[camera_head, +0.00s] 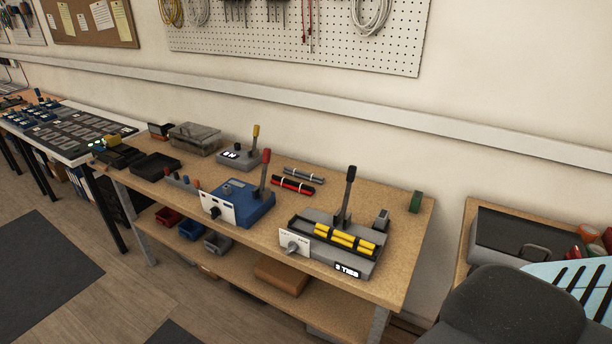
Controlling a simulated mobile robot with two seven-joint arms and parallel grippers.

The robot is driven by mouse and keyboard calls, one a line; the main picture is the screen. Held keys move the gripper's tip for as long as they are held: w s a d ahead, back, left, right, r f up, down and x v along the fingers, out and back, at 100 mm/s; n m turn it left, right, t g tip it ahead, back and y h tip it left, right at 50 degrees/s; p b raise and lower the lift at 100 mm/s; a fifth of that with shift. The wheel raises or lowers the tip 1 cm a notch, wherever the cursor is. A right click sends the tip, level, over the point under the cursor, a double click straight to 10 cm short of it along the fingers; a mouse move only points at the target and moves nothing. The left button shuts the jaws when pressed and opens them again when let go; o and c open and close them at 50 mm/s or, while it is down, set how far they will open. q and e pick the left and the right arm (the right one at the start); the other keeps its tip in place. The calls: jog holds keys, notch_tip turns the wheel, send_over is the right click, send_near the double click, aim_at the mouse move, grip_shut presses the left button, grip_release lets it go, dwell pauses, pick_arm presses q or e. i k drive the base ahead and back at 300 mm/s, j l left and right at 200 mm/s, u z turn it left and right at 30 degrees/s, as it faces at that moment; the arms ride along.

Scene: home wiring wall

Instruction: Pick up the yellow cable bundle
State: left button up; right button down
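The yellow cable bundle (341,238) lies in a dark tray on a grey device (352,262) near the right front of the wooden workbench (405,235). It shows as several yellow pieces with dark bands across them. A black lever stands upright behind it, and a white plate with a grey knob is at its left front. A label on the front of the device reads "3 TIES". Neither of my grippers is in view.
A blue device (245,205) with a red-tipped lever stands left of the grey one. Red and grey bundles (293,184) lie behind. A grey chair (515,305) is at lower right. Floor (110,285) at lower left is clear apart from dark mats.

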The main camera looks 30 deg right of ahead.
aim_at(357, 244)
jog(key=z, duration=1.35)
